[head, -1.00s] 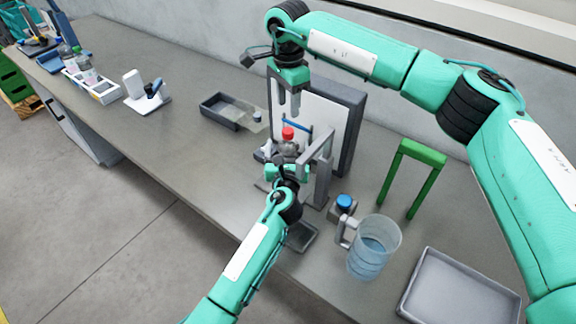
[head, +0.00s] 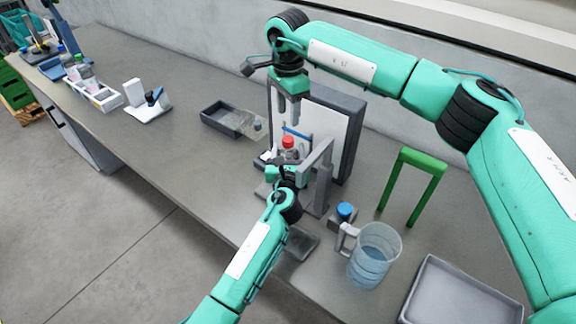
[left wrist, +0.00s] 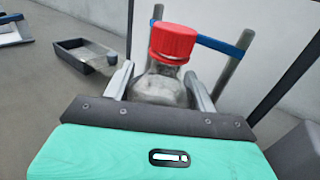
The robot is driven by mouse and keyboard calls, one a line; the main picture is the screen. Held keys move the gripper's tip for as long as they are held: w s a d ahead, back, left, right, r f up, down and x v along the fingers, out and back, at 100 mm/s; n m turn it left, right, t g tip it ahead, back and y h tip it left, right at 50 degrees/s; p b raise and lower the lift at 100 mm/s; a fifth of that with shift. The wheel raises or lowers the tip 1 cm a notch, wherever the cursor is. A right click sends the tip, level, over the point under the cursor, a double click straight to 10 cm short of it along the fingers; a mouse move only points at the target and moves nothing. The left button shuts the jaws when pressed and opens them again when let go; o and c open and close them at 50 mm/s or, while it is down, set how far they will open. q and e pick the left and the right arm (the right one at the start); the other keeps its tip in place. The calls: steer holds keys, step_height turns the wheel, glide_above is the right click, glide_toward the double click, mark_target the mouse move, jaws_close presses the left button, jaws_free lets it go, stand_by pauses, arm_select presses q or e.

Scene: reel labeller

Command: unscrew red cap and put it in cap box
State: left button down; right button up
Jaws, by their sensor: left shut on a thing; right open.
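The red cap (head: 288,141) sits on top of a clear bottle, which stands upright in my left gripper (head: 283,163). In the left wrist view the red cap (left wrist: 173,43) is large, and the fingers are shut on the bottle (left wrist: 160,87) below it. My right gripper (head: 288,112) points down above the red cap, open and empty, with a gap between its fingertips and the cap. A dark grey open box (head: 224,119), possibly the cap box, stands left of the bottle; it also shows in the left wrist view (left wrist: 80,58).
A grey stand with a white panel (head: 335,135) is close behind the bottle. A blue-capped bottle (head: 345,212), a clear jug (head: 375,258), a green frame (head: 422,160) and a grey tray (head: 410,308) are to the right.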

mark_target(288, 139)
steer(key=m, duration=1.4)
steer(key=shift+m, duration=0.4)
steer(key=m, duration=0.4)
steer(key=shift+m, duration=0.3)
steer(key=m, duration=0.4)
steer(key=shift+m, duration=0.4)
steer(key=m, duration=1.5)
steer(key=shift+m, duration=0.4)
steer(key=shift+f, duration=0.45)
step_height(288, 139, down, 7)
steer(key=shift+f, duration=0.1)
